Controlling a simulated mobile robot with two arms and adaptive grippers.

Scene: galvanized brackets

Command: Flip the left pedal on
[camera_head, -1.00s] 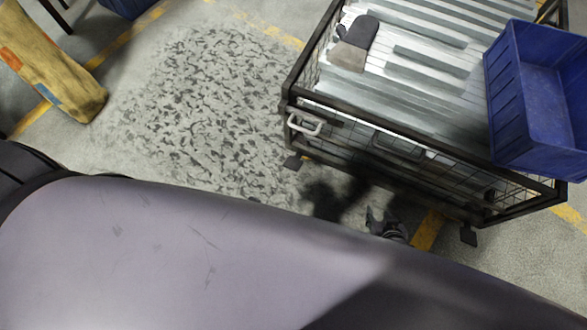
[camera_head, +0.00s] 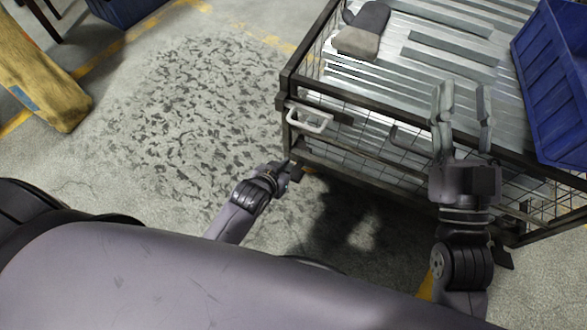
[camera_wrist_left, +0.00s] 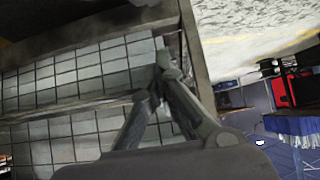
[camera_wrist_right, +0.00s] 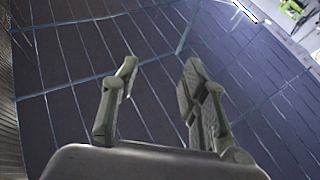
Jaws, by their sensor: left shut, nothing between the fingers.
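The mesh cart (camera_head: 391,169) has a white handle (camera_head: 308,118) on its near left corner. A dark pedal (camera_head: 503,256) sticks out low at its right end. The left pedal is not clearly visible; my left gripper (camera_head: 288,172) is low at the cart's near left corner, where that pedal was seen earlier. My left gripper (camera_wrist_left: 163,66) is shut and empty, fingertips near a dark cart post in the left wrist view. I cannot tell whether it touches anything. My right gripper (camera_head: 463,92) is open and empty, over the cart's front rim; its spread fingers also show in the right wrist view (camera_wrist_right: 160,72).
A blue bin (camera_head: 560,90) sits on the cart's right side, and gloves (camera_head: 362,35) lie on the metal bars (camera_head: 450,65). The speckled floor left of the cart is clear.

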